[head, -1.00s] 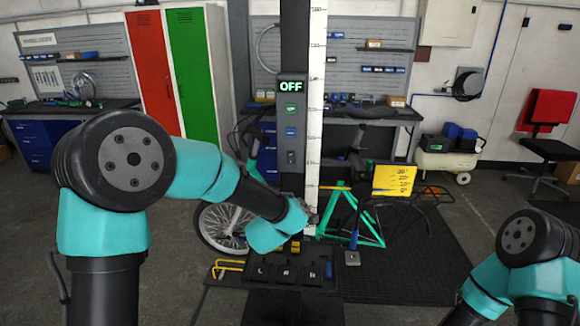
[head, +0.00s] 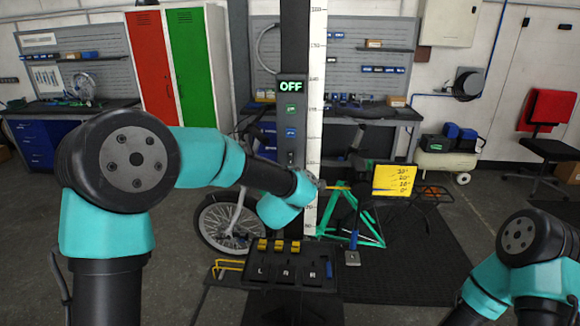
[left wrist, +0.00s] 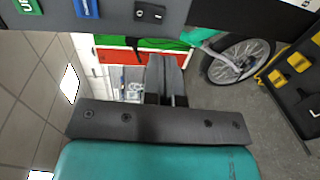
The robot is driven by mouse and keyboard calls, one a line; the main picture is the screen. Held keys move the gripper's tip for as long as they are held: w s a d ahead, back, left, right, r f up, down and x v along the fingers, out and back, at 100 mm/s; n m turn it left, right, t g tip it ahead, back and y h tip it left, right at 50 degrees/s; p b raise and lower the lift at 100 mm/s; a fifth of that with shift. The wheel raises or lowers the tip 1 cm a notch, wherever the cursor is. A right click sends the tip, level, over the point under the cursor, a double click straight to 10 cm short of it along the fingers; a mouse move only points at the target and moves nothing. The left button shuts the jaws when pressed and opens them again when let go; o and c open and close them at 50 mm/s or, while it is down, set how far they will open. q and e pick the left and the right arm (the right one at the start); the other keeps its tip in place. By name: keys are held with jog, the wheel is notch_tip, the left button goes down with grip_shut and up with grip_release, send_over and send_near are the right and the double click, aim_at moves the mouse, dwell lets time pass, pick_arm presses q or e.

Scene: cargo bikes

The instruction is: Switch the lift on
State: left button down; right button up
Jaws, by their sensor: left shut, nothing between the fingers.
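The lift's control panel (head: 290,125) is on the dark column, with a lit display (head: 291,87) reading OFF. Below it are a green button (head: 291,110), a blue button (head: 291,132) and a small black rocker switch (head: 291,157). The left wrist view shows the rocker switch (left wrist: 150,13) at the top, beside the blue button (left wrist: 86,8). My left gripper (head: 318,185) is just below the panel, apart from the switch; its fingers are shut and empty in the left wrist view (left wrist: 166,75). My right arm shows at lower right, its gripper out of frame.
A white ruler (head: 316,120) runs along the column.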

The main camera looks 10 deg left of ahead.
aim_at(291, 163)
pick_arm(q)
jog(key=w, duration=0.3)
jog(key=w+f, duration=0.1)
jog(key=w, duration=0.3)
jog(key=w+a, duration=0.1)
jog(key=w, duration=0.2)
jog(key=shift+w+f, duration=0.15)
jog(key=shift+f, duration=0.05)
jog(key=shift+d, duration=0.1)
